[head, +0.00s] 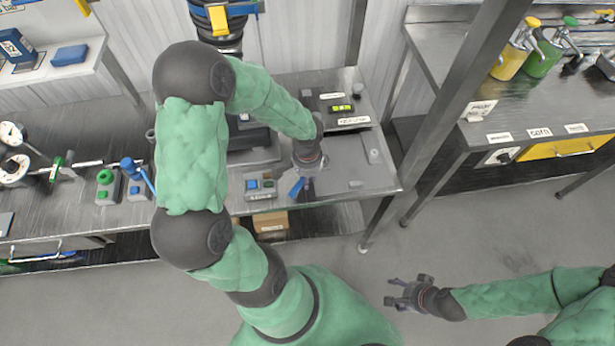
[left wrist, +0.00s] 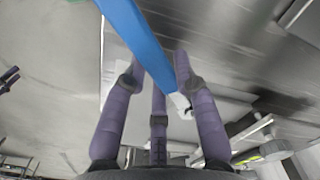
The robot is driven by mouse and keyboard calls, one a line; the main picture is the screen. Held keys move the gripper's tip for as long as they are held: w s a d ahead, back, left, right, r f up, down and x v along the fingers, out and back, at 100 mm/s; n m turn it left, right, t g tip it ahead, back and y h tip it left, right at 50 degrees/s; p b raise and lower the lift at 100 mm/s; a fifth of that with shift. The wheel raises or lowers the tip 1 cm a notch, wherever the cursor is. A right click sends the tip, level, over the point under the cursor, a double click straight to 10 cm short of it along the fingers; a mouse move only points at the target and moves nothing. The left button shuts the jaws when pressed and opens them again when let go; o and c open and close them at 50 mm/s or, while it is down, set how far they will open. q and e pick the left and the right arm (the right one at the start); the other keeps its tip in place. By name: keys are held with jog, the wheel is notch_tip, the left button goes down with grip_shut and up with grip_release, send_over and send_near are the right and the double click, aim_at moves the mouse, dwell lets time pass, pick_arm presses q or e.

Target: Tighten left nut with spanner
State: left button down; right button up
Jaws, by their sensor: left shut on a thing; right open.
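My left gripper (head: 306,182) is shut on a long blue bar (head: 297,187), which may be the spanner; its ends are too unclear to tell. In the left wrist view the blue bar (left wrist: 140,45) runs slanting between the purple fingers of my left gripper (left wrist: 160,80). The gripper is low over a grey plate (head: 345,172) at the front of the bench. My right gripper (head: 396,293) is open and empty over the floor, apart from the bench. I cannot make out the left nut in either view.
A small button box (head: 260,195) stands just left of my left gripper. A dark box with yellow-green lights (head: 343,118) is behind it. Gauges (head: 14,170) and a blue-handled fitting (head: 129,164) stand farther left. A dark post (head: 455,90) rises right of the bench. The floor (head: 480,235) is clear.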

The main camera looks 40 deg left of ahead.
pick_arm(q)
jog(key=shift+w+d+n+b, duration=0.35)
jog(key=shift+d+n+b, duration=0.45)
jog(key=shift+n+b, duration=0.35)
jog(key=shift+w+d+n+b, duration=0.15)
jog(key=shift+d+n+b, duration=0.5)
jog(key=shift+n, duration=0.1)
jog(key=shift+r+p, duration=0.9)
jog(key=shift+r, duration=0.35)
dwell(0.4)
notch_tip(320, 180, up, 4)
jog(key=p, duration=0.2)
jog(key=shift+f+p, duration=0.1)
jog(key=shift+p, duration=0.25)
dwell(0.8)
